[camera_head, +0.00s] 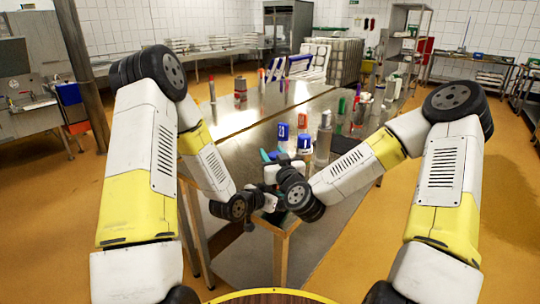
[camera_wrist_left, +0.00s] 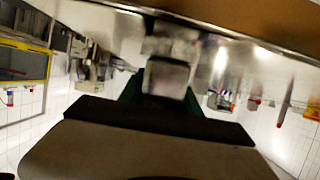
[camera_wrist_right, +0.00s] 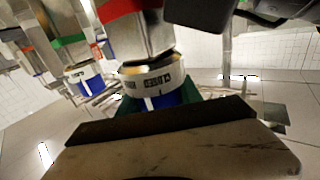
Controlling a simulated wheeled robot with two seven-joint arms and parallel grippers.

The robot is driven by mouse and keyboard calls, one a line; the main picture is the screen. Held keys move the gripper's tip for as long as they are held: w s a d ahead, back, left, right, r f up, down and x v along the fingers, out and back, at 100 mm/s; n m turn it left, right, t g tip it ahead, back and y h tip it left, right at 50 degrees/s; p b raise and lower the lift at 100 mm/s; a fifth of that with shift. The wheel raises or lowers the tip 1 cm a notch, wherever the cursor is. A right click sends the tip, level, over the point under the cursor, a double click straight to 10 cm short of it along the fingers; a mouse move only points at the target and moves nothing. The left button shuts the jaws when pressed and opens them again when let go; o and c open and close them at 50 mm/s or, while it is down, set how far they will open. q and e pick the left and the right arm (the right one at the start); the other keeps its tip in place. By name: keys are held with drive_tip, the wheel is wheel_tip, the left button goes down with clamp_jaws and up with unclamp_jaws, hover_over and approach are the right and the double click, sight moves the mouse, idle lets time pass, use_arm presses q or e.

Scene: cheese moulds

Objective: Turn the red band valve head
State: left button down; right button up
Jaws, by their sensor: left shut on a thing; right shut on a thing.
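The red band valve head shows in the right wrist view. It has a blue end (camera_wrist_right: 168,98), a lettered white ring (camera_wrist_right: 148,80) and a metal body with a red band (camera_wrist_right: 118,9). My right gripper (camera_wrist_right: 172,100), with dark green fingers, is shut on the blue end. My left gripper (camera_wrist_left: 163,92) is shut on a squarish shiny metal piece (camera_wrist_left: 166,77); I cannot tell if it is part of the same valve. In the head view both grippers meet over the table's near corner, and their teal fingertips (camera_head: 266,155) are mostly hidden by my wrists.
A similar green band valve (camera_wrist_right: 70,42) with a blue and white head stands beside it. The left part of the tabletop is mostly clear.

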drive_tip(key=shift+w+d+m+t+h, duration=0.1)
drive_tip(key=shift+d+m+t+h, duration=0.1)
drive_tip(key=shift+m+h, duration=0.75)
drive_tip(key=shift+d+m+t+h, duration=0.2)
drive_tip(key=shift+m+h, duration=0.3)
drive_tip(key=shift+h, duration=0.8)
drive_tip(key=shift+w+d+m+t+h, duration=0.1)
drive_tip(key=shift+d+m+h, duration=0.15)
drive_tip(key=shift+m+h, duration=0.7)
drive_tip(key=shift+h, duration=0.3)
drive_tip(key=o, duration=1.4)
drive_tip(key=shift+s, duration=0.1)
drive_tip(key=shift+c, duration=0.2)
drive_tip(key=s, duration=0.7)
drive_tip(key=shift+s+a, duration=0.25)
